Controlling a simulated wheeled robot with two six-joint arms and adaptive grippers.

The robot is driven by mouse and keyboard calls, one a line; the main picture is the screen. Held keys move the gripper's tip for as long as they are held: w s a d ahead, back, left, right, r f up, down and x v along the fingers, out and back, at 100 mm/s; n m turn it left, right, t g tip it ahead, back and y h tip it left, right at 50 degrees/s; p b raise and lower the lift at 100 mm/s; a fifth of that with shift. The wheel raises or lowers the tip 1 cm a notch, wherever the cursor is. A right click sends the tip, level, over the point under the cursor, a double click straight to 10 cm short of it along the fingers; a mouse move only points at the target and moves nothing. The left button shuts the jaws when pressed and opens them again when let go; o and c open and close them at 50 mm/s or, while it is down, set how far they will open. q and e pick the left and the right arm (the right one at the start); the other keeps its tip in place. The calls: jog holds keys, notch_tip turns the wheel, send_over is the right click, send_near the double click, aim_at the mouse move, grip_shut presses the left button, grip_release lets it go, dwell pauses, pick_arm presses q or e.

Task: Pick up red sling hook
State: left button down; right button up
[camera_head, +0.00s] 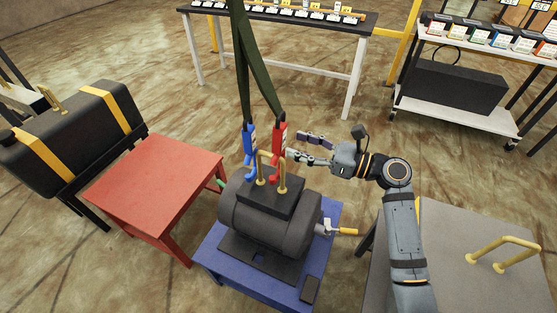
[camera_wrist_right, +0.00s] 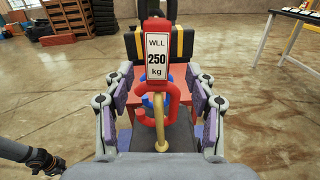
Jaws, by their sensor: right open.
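The red sling hook (camera_head: 279,142) hangs at the end of a dark green sling (camera_head: 258,75), its lower part beside the yellow handle (camera_head: 283,184) on top of a dark motor-like load (camera_head: 246,213). I cannot tell whether it is engaged on the handle. In the right wrist view the red hook (camera_wrist_right: 156,58) faces me, with a "WLL 250 kg" label. A blue hook (camera_head: 249,142) hangs left of it and shows partly behind it. My right gripper (camera_head: 300,148) is open, just right of the red hook, with its fingers spread to either side.
The load rests on a blue table (camera_head: 217,262). A red table (camera_head: 152,178) and a black tank with yellow straps (camera_head: 75,130) stand left. A grey table with a yellow handle (camera_head: 505,245) is right. A workbench (camera_head: 290,17) and white cart (camera_head: 455,112) stand behind.

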aim_at(284, 144)
jog(key=x, duration=0.4)
jog(key=f+x, duration=0.1)
jog(key=x, duration=0.1)
jog(key=shift+s+a, duration=0.2)
jog(key=shift+a, duration=0.05)
jog(key=shift+d, duration=0.1)
grip_shut()
